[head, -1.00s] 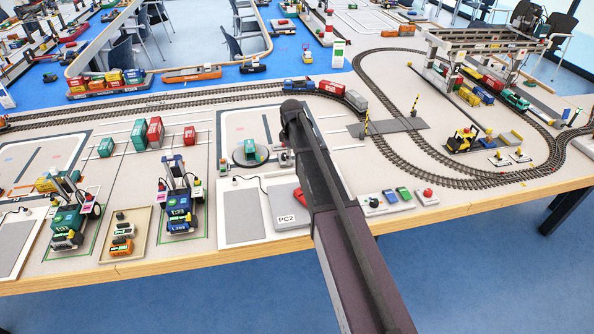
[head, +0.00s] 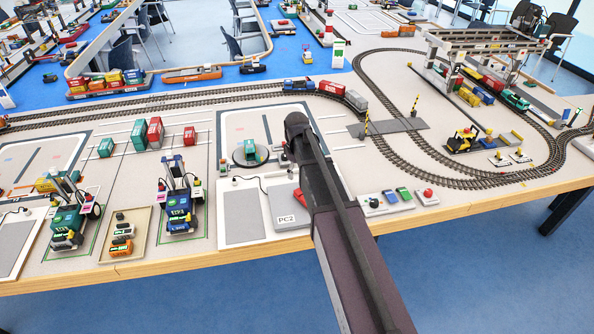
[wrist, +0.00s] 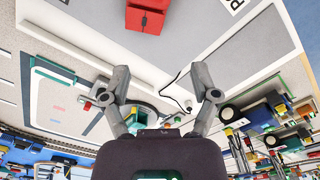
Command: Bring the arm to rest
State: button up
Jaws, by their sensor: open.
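My arm (head: 340,230) reaches from the bottom edge over the table, its far end above the area beside the PC2 pad. My gripper (wrist: 160,75) shows in the wrist view with its two fingers spread apart and nothing between them. In the head view the gripper is mostly hidden behind the arm. A red block (wrist: 148,14) lies on the table in the wrist view, apart from the fingers. In the head view it is partly hidden by the arm.
The PC2 pad (head: 287,208) lies left of the arm, and a round turntable with a green container (head: 250,148) beyond it. Toy vehicles (head: 178,205) stand farther left. Blue floor is open in front.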

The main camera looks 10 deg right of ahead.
jog(key=s+m, duration=0.8)
jog(key=s, duration=1.2)
jog(key=shift+s, duration=0.4)
jog(key=shift+c, duration=1.5)
jog(key=shift+d, duration=0.1)
